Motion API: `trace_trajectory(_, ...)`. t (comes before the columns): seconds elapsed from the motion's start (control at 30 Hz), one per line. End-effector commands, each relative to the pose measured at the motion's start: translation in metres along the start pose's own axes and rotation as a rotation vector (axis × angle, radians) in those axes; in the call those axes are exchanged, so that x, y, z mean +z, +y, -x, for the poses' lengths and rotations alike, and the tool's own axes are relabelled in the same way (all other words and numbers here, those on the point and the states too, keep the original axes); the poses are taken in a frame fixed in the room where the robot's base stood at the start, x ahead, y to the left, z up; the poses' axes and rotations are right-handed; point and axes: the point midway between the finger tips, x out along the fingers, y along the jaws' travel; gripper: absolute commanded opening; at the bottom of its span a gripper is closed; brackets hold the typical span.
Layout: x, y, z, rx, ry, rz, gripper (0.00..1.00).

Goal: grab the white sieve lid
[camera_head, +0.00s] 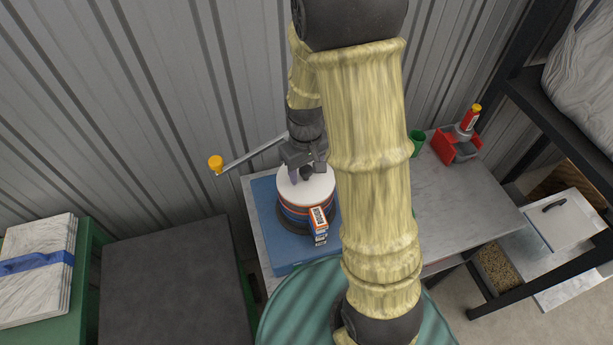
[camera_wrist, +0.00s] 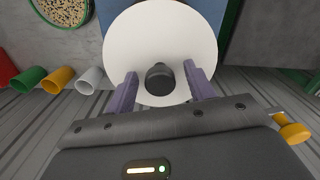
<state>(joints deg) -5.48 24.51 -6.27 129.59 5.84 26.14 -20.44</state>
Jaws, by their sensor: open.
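The white sieve lid (camera_head: 309,187) is a round white disc on top of a stack of ringed sieves (camera_head: 293,213), which stands on a blue mat (camera_head: 264,191) on the grey table. My gripper (camera_head: 301,174) is just above the lid. In the wrist view my gripper (camera_wrist: 160,80) is open, with one purple finger on each side of the knob and a gap to it on both sides. My arm hides part of the table in the head view.
A small orange and white box (camera_head: 318,226) stands against the front of the stack. A yellow-ended lever (camera_head: 216,163) reaches out left of it. A red bin (camera_head: 457,146) and green cup (camera_head: 416,142) are at the right. Cups (camera_wrist: 60,79) and a grain dish (camera_wrist: 61,10) show in the wrist view.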

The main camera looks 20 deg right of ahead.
Motion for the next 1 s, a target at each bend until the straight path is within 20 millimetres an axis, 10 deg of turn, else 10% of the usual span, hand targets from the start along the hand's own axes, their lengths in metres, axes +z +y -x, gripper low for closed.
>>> trace_trajectory(0.2, 0.0, 0.0, 0.0, 0.0, 0.0, 0.0, 0.52)
trace_trajectory(0.47, 0.0, 0.0, 0.0, 0.0, 0.0, 0.0, 0.03)
trace_trajectory(1.0, -0.001, 0.0, 0.027, 0.001, 0.006, 0.0, 0.03)
